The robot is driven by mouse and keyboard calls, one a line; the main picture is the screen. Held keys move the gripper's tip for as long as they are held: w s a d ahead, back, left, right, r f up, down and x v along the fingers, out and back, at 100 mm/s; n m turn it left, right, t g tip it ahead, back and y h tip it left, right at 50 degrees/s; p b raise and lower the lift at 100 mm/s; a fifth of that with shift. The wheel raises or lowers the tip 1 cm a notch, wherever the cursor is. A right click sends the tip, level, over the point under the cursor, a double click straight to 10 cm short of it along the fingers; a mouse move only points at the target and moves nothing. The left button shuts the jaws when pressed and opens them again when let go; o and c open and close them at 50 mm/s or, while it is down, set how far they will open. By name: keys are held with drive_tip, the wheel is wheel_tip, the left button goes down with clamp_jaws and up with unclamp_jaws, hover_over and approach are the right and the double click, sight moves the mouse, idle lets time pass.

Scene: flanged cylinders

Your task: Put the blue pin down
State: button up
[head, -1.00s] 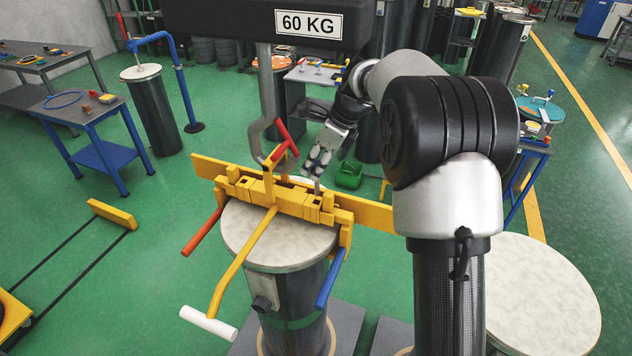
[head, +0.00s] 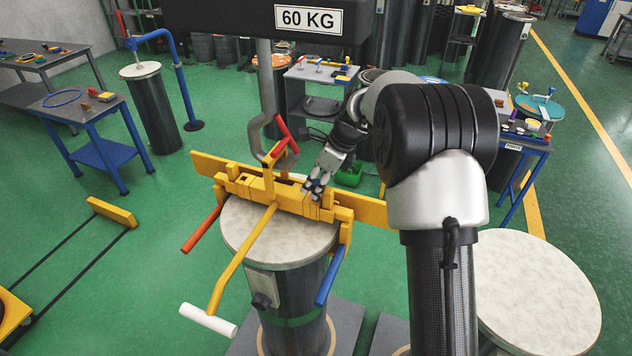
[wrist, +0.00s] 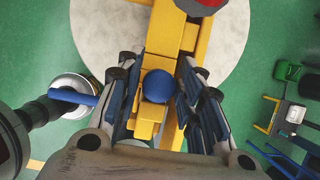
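The blue pin shows in the wrist view as a round blue head (wrist: 157,86), over the yellow beam (wrist: 147,130) and between my fingers; its shaft is hidden below the head. My gripper (wrist: 160,80) has one finger on each side of the head, with narrow gaps showing, so it looks open around it. In the head view my gripper (head: 313,188) points down at the right part of the yellow beam fixture (head: 232,185), and the pin cannot be made out there. The fixture lies across the pale top of a dark cylinder (head: 290,250).
Red (head: 202,230) and blue (head: 330,277) handles stick out of the fixture. Another pale-topped cylinder (head: 535,290) stands at right.

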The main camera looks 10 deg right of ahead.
drive_tip(key=shift+o, duration=0.9)
drive_tip(key=v, duration=1.2)
drive_tip(key=s+a+r+n, duration=0.2)
drive_tip(key=s+r+n, duration=0.3)
drive_tip(key=s, duration=0.2)
drive_tip(key=s+a+f+n+t+h, duration=0.1)
drive_tip(key=s+n+h, duration=0.1)
drive_tip(key=s+n, duration=0.8)
drive_tip(key=s+f+n+t+h, duration=0.1)
drive_tip(key=s+n, duration=0.8)
drive_tip(key=s, duration=1)
drive_tip(key=shift+s+a+f+n+h+p, duration=0.15)
drive_tip(key=shift+a+f+n+h+p, duration=0.15)
drive_tip(key=shift+a+n+h, duration=0.1)
